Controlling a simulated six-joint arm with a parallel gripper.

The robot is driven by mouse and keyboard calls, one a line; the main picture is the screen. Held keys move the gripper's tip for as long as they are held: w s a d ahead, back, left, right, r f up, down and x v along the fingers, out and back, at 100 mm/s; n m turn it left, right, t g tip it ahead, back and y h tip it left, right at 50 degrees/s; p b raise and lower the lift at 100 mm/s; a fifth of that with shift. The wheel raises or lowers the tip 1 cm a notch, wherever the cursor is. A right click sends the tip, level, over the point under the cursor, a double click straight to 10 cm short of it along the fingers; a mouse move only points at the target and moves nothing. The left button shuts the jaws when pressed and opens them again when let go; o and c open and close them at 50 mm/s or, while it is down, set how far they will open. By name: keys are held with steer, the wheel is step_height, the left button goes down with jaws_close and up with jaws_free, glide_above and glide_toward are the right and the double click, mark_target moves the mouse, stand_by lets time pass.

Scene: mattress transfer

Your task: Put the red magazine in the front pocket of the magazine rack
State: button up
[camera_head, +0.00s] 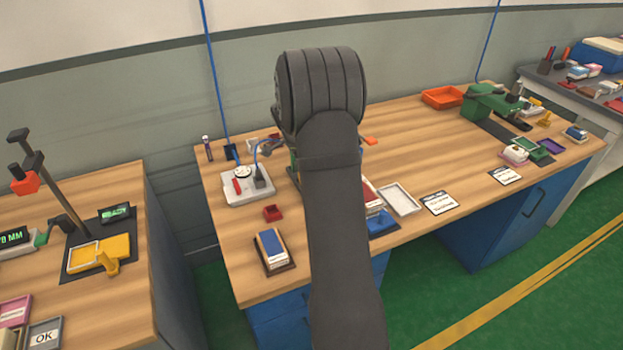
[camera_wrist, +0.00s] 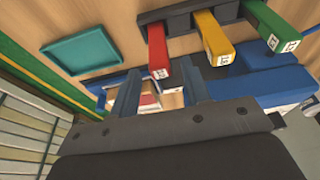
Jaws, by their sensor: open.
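In the wrist view a red bar-shaped piece (camera_wrist: 156,50) with a white label on its end, most likely the red magazine, sticks out of a dark holder (camera_wrist: 182,18). A yellow one (camera_wrist: 214,40) and a green one (camera_wrist: 272,27) stand to its right. My gripper (camera_wrist: 160,70) is open, with its two fingers apart and the red piece's labelled end showing between their tips; I cannot tell the depth gap. In the head view my arm hides the gripper and most of this spot. I cannot make out the magazine rack's front pocket for certain.
Blue parts (camera_wrist: 255,86) lie right of the fingers in the wrist view, and a teal tray (camera_wrist: 80,55) lies upper left. In the head view a white tray (camera_head: 399,198) and white cards (camera_head: 439,203) lie right of my arm. An orange tray (camera_head: 443,97) is farther back.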

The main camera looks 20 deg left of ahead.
steer(key=v, duration=0.7)
steer(key=shift+r, duration=0.1)
steer(key=x, duration=1.2)
steer(key=shift+f, duration=0.25)
step_height(320, 180, up, 3)
steer(key=shift+f, duration=0.15)
steer(key=shift+r, duration=0.75)
